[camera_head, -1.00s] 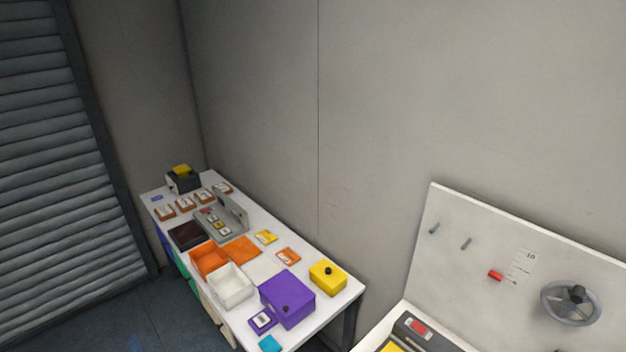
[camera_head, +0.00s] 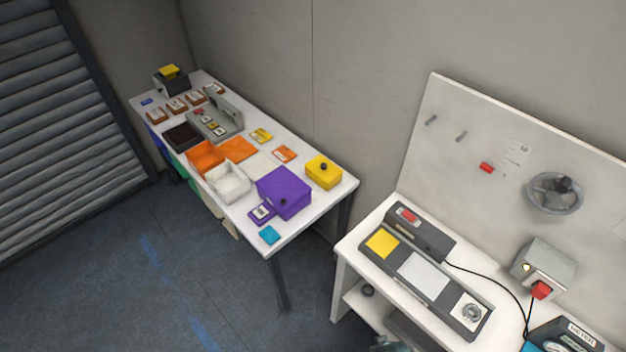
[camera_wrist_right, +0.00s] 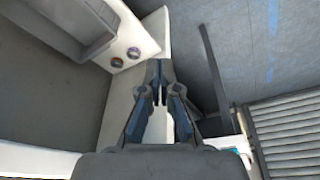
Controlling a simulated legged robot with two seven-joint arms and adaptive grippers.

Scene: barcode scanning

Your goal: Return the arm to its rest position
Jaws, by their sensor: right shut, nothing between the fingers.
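My right gripper (camera_wrist_right: 159,72) shows in the right wrist view with its two fingers together at the tips and nothing between them. Below the fingers are a white surface and the blue-grey floor, and the gripper appears clear of any object. My left gripper is in neither view. A small greyish shape (camera_head: 385,344) is cut off at the bottom edge of the head view; I cannot tell what it is.
A long white table (camera_head: 335,188) carries a purple box (camera_head: 284,192), a yellow box (camera_head: 323,172), bins and cards. At right, a white workbench (camera_head: 345,250) holds a grey panel device (camera_head: 430,268) before an upright board (camera_head: 470,110). Open floor (camera_head: 130,270) lies lower left.

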